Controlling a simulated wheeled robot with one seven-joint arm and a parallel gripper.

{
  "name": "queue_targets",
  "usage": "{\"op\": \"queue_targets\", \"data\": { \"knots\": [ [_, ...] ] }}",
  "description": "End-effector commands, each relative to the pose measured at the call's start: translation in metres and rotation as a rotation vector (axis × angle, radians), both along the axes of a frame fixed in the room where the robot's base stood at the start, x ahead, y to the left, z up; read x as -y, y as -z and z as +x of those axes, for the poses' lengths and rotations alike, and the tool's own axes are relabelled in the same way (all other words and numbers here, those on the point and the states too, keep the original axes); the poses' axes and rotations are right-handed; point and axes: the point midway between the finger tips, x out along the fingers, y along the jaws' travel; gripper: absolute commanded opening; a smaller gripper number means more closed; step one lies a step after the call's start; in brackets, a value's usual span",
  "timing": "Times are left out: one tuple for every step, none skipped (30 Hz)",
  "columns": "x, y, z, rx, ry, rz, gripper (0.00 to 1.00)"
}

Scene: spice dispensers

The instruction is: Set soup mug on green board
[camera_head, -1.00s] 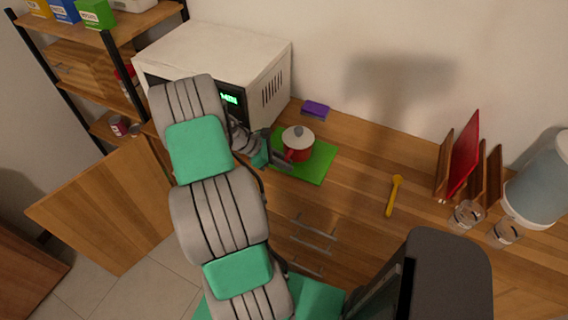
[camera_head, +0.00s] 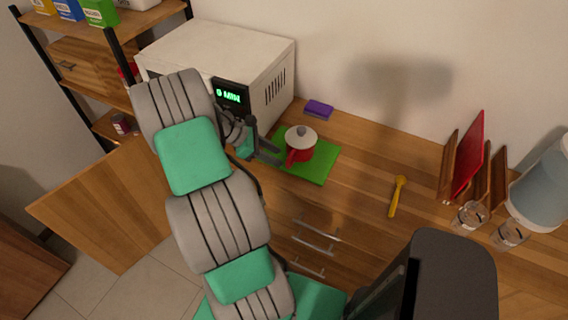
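The red soup mug (camera_head: 299,152), with a pale lid and a grey knob, stands upright on the green board (camera_head: 318,172). Its red handle points toward the lower left. My gripper (camera_head: 268,143) is just left of the mug, beside the microwave's front corner. Its dark fingers look spread apart, with nothing visible between them, and a gap shows between them and the mug. My arm hides part of the gripper's base and much of the microwave front.
A white microwave (camera_head: 225,55) stands left of the board, its display lit green. A purple sponge (camera_head: 318,109) lies behind the board, and a yellow spoon (camera_head: 397,196) lies to the right. A wooden rack (camera_head: 482,180) and glasses stand farther right. The counter between board and spoon is clear.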

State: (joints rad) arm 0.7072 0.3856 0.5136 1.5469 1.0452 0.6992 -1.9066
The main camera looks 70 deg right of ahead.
Motion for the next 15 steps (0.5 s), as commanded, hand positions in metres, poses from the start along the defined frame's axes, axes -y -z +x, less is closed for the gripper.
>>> {"op": "queue_targets", "data": {
  "knots": [
    [-0.004, -0.008, 0.009, 0.003, -0.002, -0.003, 0.37],
    [-0.007, -0.013, 0.014, 0.002, -0.003, -0.001, 0.37],
    [-0.010, -0.020, 0.019, 0.002, -0.002, -0.001, 0.37],
    [-0.012, -0.024, 0.023, 0.002, -0.001, -0.001, 0.37],
    [-0.014, -0.028, 0.026, 0.000, -0.001, 0.000, 0.37],
    [-0.016, -0.033, 0.029, 0.000, -0.001, -0.001, 0.37],
    [-0.017, -0.035, 0.031, 0.000, 0.001, -0.001, 0.37],
    [-0.019, -0.037, 0.033, 0.000, 0.001, 0.001, 0.37],
    [-0.020, -0.039, 0.034, -0.001, 0.000, 0.001, 0.37],
    [-0.020, -0.040, 0.035, -0.001, 0.000, 0.001, 0.37],
    [-0.020, -0.041, 0.036, -0.001, 0.000, 0.001, 0.37],
    [-0.021, -0.042, 0.037, 0.006, 0.000, -0.002, 0.37],
    [-0.022, -0.044, 0.041, 0.019, 0.000, -0.009, 0.37],
    [-0.025, -0.048, 0.047, 0.042, -0.001, -0.020, 0.37],
    [-0.032, -0.054, 0.060, 0.095, -0.003, -0.041, 0.37]
  ]
}}
